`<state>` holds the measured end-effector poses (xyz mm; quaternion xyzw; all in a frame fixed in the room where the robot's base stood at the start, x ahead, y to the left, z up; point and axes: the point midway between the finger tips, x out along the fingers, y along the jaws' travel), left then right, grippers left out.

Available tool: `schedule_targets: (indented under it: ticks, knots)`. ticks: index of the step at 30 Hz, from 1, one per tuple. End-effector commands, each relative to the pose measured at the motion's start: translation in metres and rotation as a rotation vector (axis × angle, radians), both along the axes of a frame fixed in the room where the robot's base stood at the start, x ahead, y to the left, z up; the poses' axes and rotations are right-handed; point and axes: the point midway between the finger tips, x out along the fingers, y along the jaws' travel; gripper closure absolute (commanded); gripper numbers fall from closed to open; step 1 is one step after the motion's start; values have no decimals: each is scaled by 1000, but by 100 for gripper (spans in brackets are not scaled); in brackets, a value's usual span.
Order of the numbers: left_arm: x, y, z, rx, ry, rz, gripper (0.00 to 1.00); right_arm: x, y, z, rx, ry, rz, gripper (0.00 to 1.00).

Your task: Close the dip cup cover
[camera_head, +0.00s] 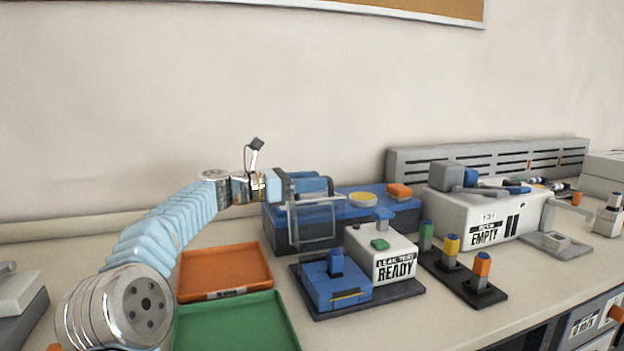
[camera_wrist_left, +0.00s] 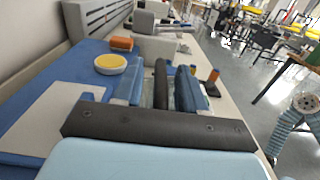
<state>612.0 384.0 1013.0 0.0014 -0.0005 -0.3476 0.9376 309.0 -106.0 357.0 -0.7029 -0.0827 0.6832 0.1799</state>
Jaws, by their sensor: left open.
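A yellow cup with a pale rim (camera_head: 363,199) sits on a blue bench unit (camera_head: 395,206); it also shows in the left wrist view (camera_wrist_left: 110,64). A clear panel (camera_head: 316,226) stands upright at the unit's left front, and I take it for the dip cup cover. A dark bar (camera_wrist_left: 160,82), apparently its handle, lies between the fingers of my left gripper (camera_wrist_left: 158,88). That gripper, also in the head view (camera_head: 312,186), is open, one blue finger on each side of the bar. I cannot tell whether either finger touches it. My right gripper is not in view.
A blue fixture (camera_head: 338,286) and a white "READY" box (camera_head: 382,252) stand in front of the panel. Orange (camera_head: 224,270) and green (camera_head: 236,325) trays lie to the left. An orange block (camera_head: 400,190) sits beyond the cup. Capped posts (camera_head: 451,247) and an "EMPTY" box (camera_head: 486,218) are right.

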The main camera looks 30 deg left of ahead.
Motion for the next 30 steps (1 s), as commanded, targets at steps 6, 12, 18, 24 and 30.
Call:
schedule_targets:
  ticks: [6,12,18,24,30]
  knots:
    - [4,-3,0,1,-1,1,60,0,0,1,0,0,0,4]
    - [3,-3,0,1,-1,0,71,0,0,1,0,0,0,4]
    - [3,-3,0,1,-1,0,100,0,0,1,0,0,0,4]
    - [3,-3,0,1,-1,0,100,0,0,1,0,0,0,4]
    - [3,-3,0,2,-1,0,100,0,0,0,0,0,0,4]
